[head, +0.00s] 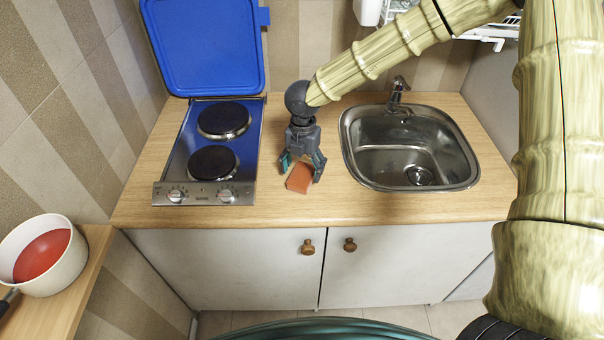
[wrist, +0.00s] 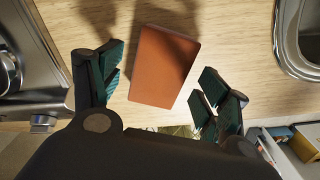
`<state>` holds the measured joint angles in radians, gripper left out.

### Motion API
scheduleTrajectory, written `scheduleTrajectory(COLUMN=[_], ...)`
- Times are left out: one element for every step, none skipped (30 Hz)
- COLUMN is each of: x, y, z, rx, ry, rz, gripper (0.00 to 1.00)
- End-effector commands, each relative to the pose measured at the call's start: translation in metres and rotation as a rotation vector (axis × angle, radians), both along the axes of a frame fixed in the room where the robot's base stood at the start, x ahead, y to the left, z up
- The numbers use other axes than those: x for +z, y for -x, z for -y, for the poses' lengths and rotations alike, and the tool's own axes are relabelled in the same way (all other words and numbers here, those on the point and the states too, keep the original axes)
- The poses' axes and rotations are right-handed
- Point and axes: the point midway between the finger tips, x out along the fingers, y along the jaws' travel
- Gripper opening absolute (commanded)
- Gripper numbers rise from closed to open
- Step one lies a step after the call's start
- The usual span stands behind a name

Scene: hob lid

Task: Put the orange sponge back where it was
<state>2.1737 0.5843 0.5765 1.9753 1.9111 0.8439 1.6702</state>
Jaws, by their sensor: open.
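The orange sponge (head: 299,178) lies on the wooden worktop between the hob and the sink, near the front edge. In the wrist view the sponge (wrist: 164,67) lies slightly tilted between the open fingers and appears clear of both. My gripper (head: 302,169) is open and points down over the sponge; its two fingers also show in the wrist view (wrist: 158,92), one on each side. I cannot tell the exact height of the fingertips above the worktop.
The hob (head: 210,150) with two black plates stands left, its blue lid (head: 203,45) raised. The steel sink (head: 408,145) with a tap (head: 398,95) is right. A white pot (head: 45,256) with red contents stands on a lower surface at far left. Bare worktop (head: 270,212) runs along the front.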

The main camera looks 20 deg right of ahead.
Motion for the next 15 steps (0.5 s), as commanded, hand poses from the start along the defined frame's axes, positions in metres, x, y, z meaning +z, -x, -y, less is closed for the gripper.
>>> scheduleTrajectory(x=[0.008,0.013,0.02,0.025,0.03,0.037,0.042,0.047,0.053,0.058,0.062,0.068,0.072,0.076,0.08], y=[-0.001,-0.001,-0.002,-0.002,-0.002,-0.001,-0.002,-0.002,-0.002,-0.002,-0.002,-0.002,-0.002,-0.002,-0.002], z=[0.0,0.0,0.0,0.0,0.001,0.0,0.0,0.001,0.001,0.001,0.001,0.001,0.001,0.001,0.001], rx=[0.0,0.0,-0.001,0.0,0.0,-0.001,-0.001,0.0,0.0,0.0,0.0,0.0,-0.001,-0.001,-0.001], ry=[-0.001,-0.001,-0.002,-0.002,-0.001,-0.002,-0.002,-0.001,-0.001,-0.001,-0.002,0.0,-0.001,-0.002,-0.002], rz=[0.003,0.003,0.004,0.004,0.003,0.004,0.004,0.003,0.003,0.003,0.003,0.003,0.003,0.003,0.003], gripper=[0.76,0.76,0.76,0.76,0.76,0.76,0.76,0.76,0.76,0.76,0.76,0.76,0.76,0.76,0.76])
